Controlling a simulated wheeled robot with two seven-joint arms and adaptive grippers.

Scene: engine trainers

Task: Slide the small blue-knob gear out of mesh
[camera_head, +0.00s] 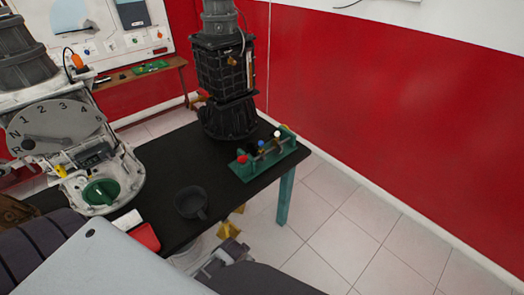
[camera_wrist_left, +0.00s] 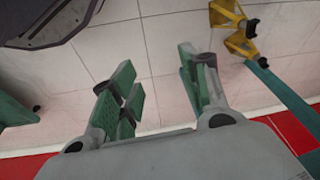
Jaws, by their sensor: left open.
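The small blue-knob gear (camera_head: 261,145) is on the green gear trainer (camera_head: 262,167) at the right end of the black table; its knob is a tiny blue spot and its teeth are too small to make out. A red knob (camera_head: 242,159) is left of it and a white knob (camera_head: 277,134) right of it on the same trainer. My left gripper (camera_wrist_left: 160,88) is open and empty in the left wrist view, its green-padded fingers apart above the tiled floor. The trainer does not show in that view.
The black table (camera_head: 165,168) also carries a tall dark assembly (camera_head: 224,75), a dark cup (camera_head: 190,202), a red tray (camera_head: 145,237) and a grey gearbox trainer (camera_head: 70,150). A teal leg (camera_head: 285,190) stands under its right end. Yellow feet (camera_wrist_left: 240,40) stand on the floor.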

